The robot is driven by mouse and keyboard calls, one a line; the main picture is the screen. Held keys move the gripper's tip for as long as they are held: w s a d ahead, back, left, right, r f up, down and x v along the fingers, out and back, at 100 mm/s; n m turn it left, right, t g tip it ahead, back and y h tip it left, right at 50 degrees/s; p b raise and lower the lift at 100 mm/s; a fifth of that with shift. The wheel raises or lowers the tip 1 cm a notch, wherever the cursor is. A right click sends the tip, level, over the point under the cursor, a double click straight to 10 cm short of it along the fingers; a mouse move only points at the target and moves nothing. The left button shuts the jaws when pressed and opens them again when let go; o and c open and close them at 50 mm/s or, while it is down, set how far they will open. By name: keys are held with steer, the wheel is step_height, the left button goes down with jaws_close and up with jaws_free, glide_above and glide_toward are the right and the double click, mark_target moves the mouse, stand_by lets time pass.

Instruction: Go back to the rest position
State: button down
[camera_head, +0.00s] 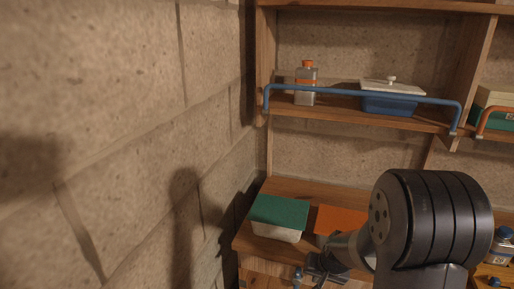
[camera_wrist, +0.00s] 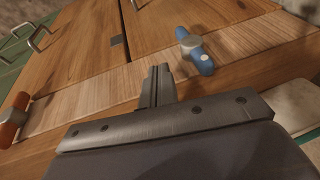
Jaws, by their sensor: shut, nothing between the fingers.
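My gripper (camera_wrist: 158,86) shows in the wrist view with its fingers shut together and nothing between them. It is in front of a wooden cabinet front (camera_wrist: 90,65). In the head view my gripper (camera_head: 322,266) is low, in front of the wooden counter's edge, partly hidden by my dark arm. A blue turn handle with a grey hub (camera_wrist: 194,48) lies just beyond the fingertips to the right, apart from them as far as I can tell. An orange handle (camera_wrist: 14,120) is at the left edge of the wrist view.
A white box with a green lid (camera_head: 278,217) and an orange-lidded box (camera_head: 340,220) stand on the counter (camera_head: 310,190). Above, a shelf with a blue rail (camera_head: 350,93) holds an orange-capped bottle (camera_head: 306,84) and a blue box with white lid (camera_head: 390,102). A stone wall (camera_head: 120,130) fills the left.

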steer(key=shift+v, duration=0.85)
steer(key=shift+w, duration=0.1)
